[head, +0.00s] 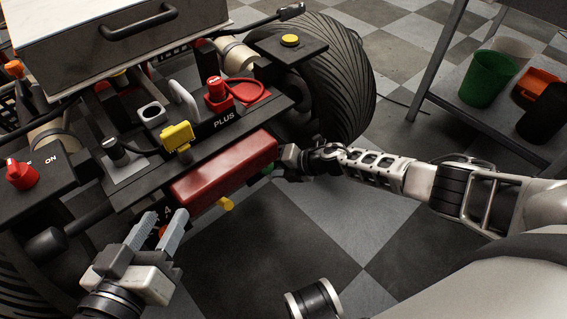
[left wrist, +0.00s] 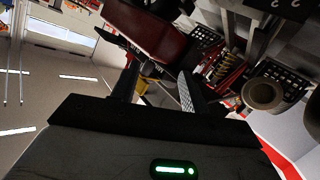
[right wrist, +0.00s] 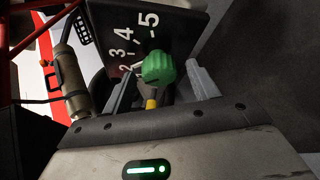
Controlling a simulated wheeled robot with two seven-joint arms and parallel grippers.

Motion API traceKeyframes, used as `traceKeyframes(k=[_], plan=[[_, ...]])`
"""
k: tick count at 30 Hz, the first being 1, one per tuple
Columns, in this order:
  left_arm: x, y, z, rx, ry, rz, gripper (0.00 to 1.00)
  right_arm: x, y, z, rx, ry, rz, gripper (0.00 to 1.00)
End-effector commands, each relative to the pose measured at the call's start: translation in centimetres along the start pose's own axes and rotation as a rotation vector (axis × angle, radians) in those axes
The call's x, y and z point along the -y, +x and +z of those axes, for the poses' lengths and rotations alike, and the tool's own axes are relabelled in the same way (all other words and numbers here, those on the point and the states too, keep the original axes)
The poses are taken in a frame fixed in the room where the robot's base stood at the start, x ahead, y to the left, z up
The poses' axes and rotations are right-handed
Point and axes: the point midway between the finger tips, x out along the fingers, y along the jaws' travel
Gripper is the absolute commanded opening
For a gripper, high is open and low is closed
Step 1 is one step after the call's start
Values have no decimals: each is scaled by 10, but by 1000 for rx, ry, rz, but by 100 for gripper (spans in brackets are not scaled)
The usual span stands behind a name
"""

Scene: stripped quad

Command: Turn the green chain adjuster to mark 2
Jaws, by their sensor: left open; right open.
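The green chain adjuster (right wrist: 158,68) is a ribbed knob in front of a black plate (right wrist: 104,22) with white numbers; 2, 3, 4 and 5 read clearly. I cannot tell which mark it points at. In the head view only a small green part (head: 267,170) shows beside the red box. My right gripper (right wrist: 163,84) is open with its fingers either side of the knob; I cannot tell whether they touch it. It also shows in the head view (head: 291,160), fingers mostly hidden. My left gripper (head: 164,219) is open and empty at lower left; it also shows in the left wrist view (left wrist: 158,82).
A dark red box (head: 225,168) hangs on the quad's near side, with a yellow knob (head: 226,203) below it. A yellow connector (head: 177,138) and a red switch (head: 20,174) sit above. A big tyre (head: 335,85) stands at right.

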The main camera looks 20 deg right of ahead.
Motion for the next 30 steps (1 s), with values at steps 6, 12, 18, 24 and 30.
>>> traceKeyframes(k=[6,12,18,24,30], plan=[[2,-5,1,54,57,-38,45,-3,-36,1,1,0,-4,59],[12,-5,11,148,87,-80,45,-3,-86,1,0,0,-5,59],[20,-4,21,220,81,-105,45,0,-128,0,1,1,-6,59],[24,-4,28,259,77,-116,45,1,-153,0,1,0,-4,59],[25,-5,30,268,76,-118,45,1,-158,0,0,1,-2,59]])
